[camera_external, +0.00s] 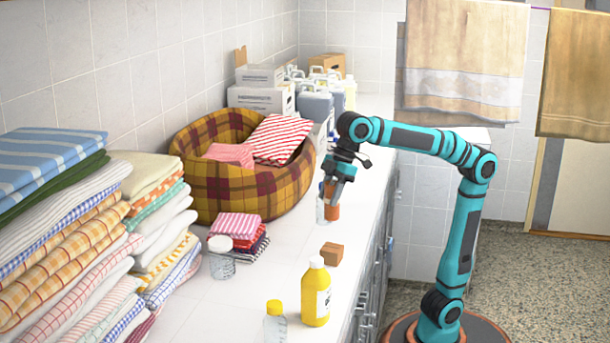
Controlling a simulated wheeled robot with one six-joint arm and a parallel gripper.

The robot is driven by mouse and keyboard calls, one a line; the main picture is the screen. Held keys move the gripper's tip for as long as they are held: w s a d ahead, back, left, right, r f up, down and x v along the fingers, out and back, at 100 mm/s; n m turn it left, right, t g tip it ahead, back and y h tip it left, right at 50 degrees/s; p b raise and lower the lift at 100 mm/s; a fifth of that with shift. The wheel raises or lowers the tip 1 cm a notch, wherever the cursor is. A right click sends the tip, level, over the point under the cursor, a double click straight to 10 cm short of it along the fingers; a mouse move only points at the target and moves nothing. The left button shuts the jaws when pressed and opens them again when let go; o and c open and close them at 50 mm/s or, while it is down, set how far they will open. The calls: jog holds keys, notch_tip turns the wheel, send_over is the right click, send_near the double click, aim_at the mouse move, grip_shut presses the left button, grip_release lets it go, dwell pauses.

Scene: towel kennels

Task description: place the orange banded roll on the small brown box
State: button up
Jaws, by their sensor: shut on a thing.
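My gripper (337,186) points down over the counter and is shut on the orange banded roll (333,211). The roll is upright and orange-brown, partly covered by the fingers. A pale, clear-looking shape shows right at its left side; I cannot tell if it is part of the roll or a separate jar behind. I cannot tell whether the roll touches the counter. The small brown box (331,254) sits on the white counter, nearer the camera than the roll and apart from it.
A yellow bottle (316,293) stands just in front of the box, with a yellow-capped clear bottle (275,323) nearby. A glass jar (221,258), folded cloths (238,229) and a plaid pet bed (232,193) lie left. Towel stacks (60,250) fill the left. Counter (285,240) between is clear.

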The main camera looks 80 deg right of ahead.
jog(key=shift+s+f, duration=0.15)
jog(key=shift+f, duration=4.7)
jog(key=o, duration=1.2)
jog(key=shift+f, duration=0.1)
jog(key=v, duration=1.2)
jog(key=w+d+f+m+t, duration=0.1)
jog(key=d+f+m+t, duration=0.15)
jog(key=d, duration=0.55)
jog(key=w+d+f+m+t, duration=0.1)
jog(key=d+f+m+t, duration=0.2)
jog(key=d, duration=0.5)
jog(key=s+d+f+m+t+h, duration=0.1)
jog(key=s+d+f+t, duration=0.1)
jog(key=d+t, duration=0.1)
jog(key=s+d+f+m+t+h, duration=0.1)
jog(key=s+d+f+t, duration=0.1)
jog(key=d, duration=0.4)
jog(key=s+d+f+m+t+h, duration=0.1)
jog(key=s+d+f+t, duration=0.2)
jog(key=d, duration=0.2)
jog(key=shift+f+m+t, duration=0.1)
jog(key=shift+m+t, duration=0.15)
jog(key=shift+t, duration=0.1)
